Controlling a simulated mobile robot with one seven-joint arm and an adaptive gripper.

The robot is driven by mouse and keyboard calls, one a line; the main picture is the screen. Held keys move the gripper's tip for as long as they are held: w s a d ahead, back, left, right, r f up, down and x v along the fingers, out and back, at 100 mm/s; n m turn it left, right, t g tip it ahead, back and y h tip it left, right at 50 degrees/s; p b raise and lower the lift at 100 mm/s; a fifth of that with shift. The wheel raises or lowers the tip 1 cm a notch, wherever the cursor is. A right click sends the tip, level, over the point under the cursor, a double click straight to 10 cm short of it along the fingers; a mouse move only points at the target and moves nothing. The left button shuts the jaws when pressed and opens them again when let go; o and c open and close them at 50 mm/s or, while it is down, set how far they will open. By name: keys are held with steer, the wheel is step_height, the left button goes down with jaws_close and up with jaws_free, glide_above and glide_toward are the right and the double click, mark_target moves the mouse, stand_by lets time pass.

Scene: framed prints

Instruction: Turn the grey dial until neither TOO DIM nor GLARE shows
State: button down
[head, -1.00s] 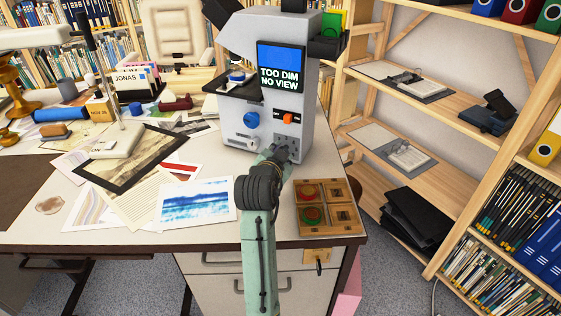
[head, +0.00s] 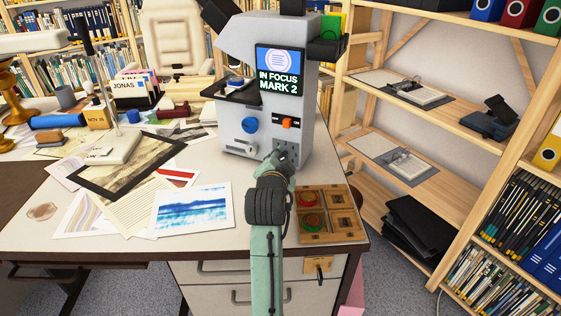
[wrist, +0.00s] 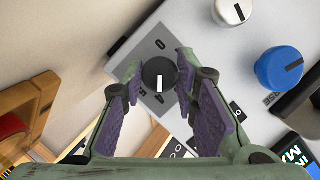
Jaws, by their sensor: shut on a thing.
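The grey viewing machine (head: 236,50) stands on the desk. Its screen (head: 280,70) shows a pale round picture on blue and reads IN FOCUS MARK 2; neither TOO DIM nor GLARE shows. The dark grey dial (wrist: 159,75), with a white pointer line, sits on a grey plate low on the machine's front. My gripper (wrist: 158,70) is shut on the dial, one purple-padded finger on each side. In the head view my gripper (head: 281,158) hides the dial.
A blue knob (head: 250,125) and an orange switch (head: 288,123) are above my gripper. A white knob (wrist: 232,12) shows in the wrist view. A wooden box (head: 330,228) lies right of my arm, prints (head: 192,207) to the left.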

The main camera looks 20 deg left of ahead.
steer(key=c, duration=1.3)
jaws_free()
steer(key=v, duration=0.7)
steer(key=shift+s+d, duration=0.1)
steer(key=shift+s, duration=0.15)
steer(key=shift+r, duration=0.15)
